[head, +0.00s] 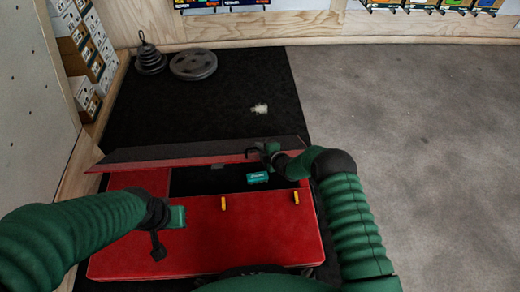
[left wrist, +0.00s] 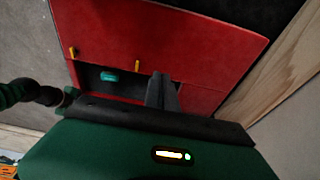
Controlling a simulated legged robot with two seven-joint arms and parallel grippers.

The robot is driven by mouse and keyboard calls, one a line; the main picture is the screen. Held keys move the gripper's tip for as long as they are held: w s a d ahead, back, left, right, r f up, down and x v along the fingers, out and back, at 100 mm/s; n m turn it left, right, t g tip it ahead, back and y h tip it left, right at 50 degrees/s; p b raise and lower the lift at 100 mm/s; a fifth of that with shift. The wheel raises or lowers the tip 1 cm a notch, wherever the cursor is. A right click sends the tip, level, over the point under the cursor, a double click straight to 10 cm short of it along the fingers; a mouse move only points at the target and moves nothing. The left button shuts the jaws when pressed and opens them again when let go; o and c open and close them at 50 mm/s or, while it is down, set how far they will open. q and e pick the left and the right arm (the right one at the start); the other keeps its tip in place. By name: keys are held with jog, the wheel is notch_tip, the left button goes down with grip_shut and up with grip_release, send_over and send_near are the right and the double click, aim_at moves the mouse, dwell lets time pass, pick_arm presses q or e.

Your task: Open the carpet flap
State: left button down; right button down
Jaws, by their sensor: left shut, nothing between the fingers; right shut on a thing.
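The carpet flap (head: 205,152) is a long panel, dark grey on top with a red edge, raised and tilted at the far side of a red crash pad (head: 265,235). My right gripper (head: 256,152) is shut on the flap's edge near its right end; its fingertips are small in the picture. Below the flap a dark opening shows, with a teal item (head: 257,178) in it, also seen in the left wrist view (left wrist: 109,76). My left gripper (head: 158,246) is shut and empty above the pad's near left part. Its dark fingers (left wrist: 161,92) show in the left wrist view.
Two yellow tabs (head: 224,203) stand along the opening's near edge. A grey weight plate (head: 193,64) and a stack of dark weights (head: 149,58) lie on the black mat (head: 240,110) behind. A shelf of boxes (head: 85,45) stands left. The grey floor (head: 420,150) on the right is clear.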

dwell(0.3)
jog(key=shift+r, duration=0.1)
pick_arm(q)
jog(key=w+f+n+h, duration=0.2)
jog(key=w+f+n, duration=0.3)
jog(key=n, duration=0.4)
jog(key=w+f+n+h, duration=0.1)
jog(key=w+f+n, duration=0.2)
jog(key=w+n, duration=0.5)
jog(key=w+a+f+n+t+y, duration=0.2)
jog(key=w+a+f+n, duration=0.3)
jog(key=n, duration=0.5)
jog(key=w+a+f+n+t+y, duration=0.15)
jog(key=w+a+f+n, duration=0.25)
jog(key=a+n, duration=0.45)
pick_arm(e)
jog(key=shift+a, duration=0.1)
pick_arm(q)
jog(key=w+f, duration=0.4)
jog(key=w, duration=0.4)
jog(key=shift+d+f+t, duration=0.35)
jog(key=shift+d+t, duration=0.1)
